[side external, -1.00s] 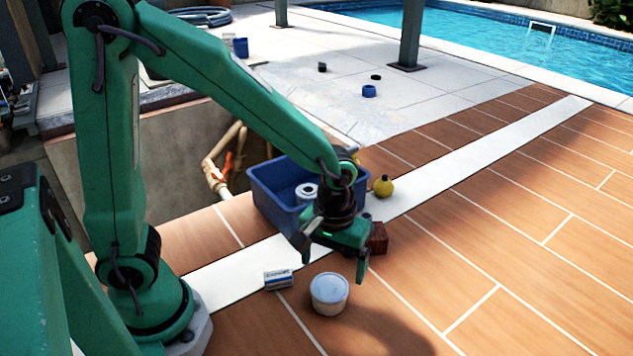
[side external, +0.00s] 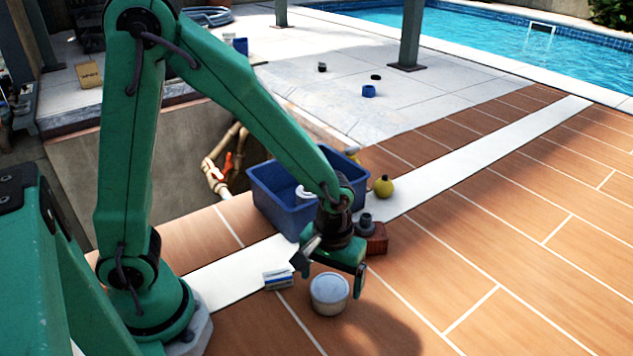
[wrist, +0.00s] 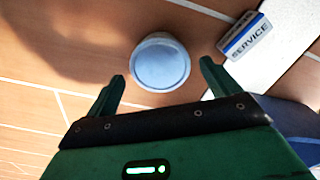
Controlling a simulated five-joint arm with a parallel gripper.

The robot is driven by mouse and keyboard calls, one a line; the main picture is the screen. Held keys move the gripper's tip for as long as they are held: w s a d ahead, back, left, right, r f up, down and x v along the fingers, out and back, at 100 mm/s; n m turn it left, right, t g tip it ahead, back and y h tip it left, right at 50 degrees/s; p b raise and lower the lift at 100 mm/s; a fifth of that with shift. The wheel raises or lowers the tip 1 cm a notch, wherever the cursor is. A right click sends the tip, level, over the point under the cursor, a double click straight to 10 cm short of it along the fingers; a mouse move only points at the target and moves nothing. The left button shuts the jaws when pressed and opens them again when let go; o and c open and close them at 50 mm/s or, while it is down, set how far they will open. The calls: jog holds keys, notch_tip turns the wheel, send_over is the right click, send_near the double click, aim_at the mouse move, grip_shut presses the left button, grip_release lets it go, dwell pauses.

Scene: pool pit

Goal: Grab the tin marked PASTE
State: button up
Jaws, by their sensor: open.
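A round white tin with a pale blue lid (side external: 329,294) stands upright on the brown tiles. I can read no marking on it in either view. My gripper (side external: 328,274) is open and empty, pointing down just above and behind the tin in the side view. Its right finger hangs beside the tin's right edge, and its left finger is up and left of the tin. In the wrist view the tin's lid (wrist: 161,63) lies ahead, between the lines of the two spread fingers (wrist: 162,72). I cannot tell whether either finger touches it.
A small white and blue box marked SERVICE (wrist: 247,37) lies close by, left of the tin in the side view (side external: 278,280). A blue crate (side external: 268,200), a reddish-brown block (side external: 377,240) and a yellow round object (side external: 384,187) stand behind. Tiles to the right are clear.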

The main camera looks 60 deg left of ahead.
aim_at(331, 286)
jog(key=shift+f, duration=1.6)
jog(key=shift+c, duration=0.2)
jog(key=c, duration=0.9)
jog(key=shift+c, duration=0.2)
jog(key=shift+r, duration=0.15)
jog(key=shift+r, duration=2)
jog(key=s+d+r, duration=0.6)
jog(key=s+d, duration=0.1)
jog(key=s, duration=0.2)
jog(key=shift+d+r, duration=0.2)
jog(key=shift+r, duration=0.2)
